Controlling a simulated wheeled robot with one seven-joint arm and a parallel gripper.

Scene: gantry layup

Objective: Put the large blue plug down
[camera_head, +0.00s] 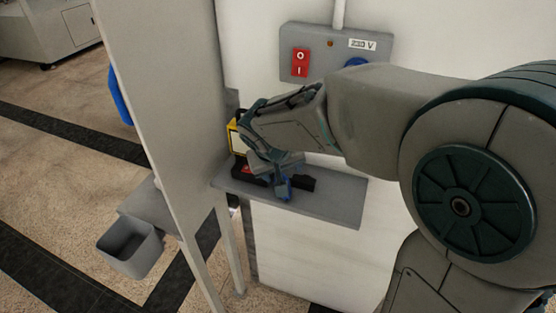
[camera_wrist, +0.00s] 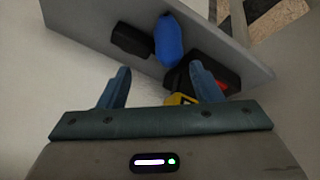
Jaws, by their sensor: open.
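The large blue plug (camera_wrist: 168,42) lies on the grey shelf (camera_head: 335,200) between two dark pieces in the wrist view. In the head view it shows as a small blue part (camera_head: 284,188) below my gripper, mostly hidden by it. My gripper (camera_head: 272,163) is over the shelf. In the wrist view its two teal fingers (camera_wrist: 163,84) are spread apart with nothing between their tips, and the plug is beyond them. I cannot tell whether a finger touches the plug.
Black pieces (camera_wrist: 132,40) lie on the shelf beside the plug, one with red on it. A yellow item (camera_head: 233,136) stands at the shelf's back left. A grey switch box (camera_head: 322,45) with a red switch is above. A grey bin (camera_head: 128,247) hangs left of the upright panel (camera_head: 165,100).

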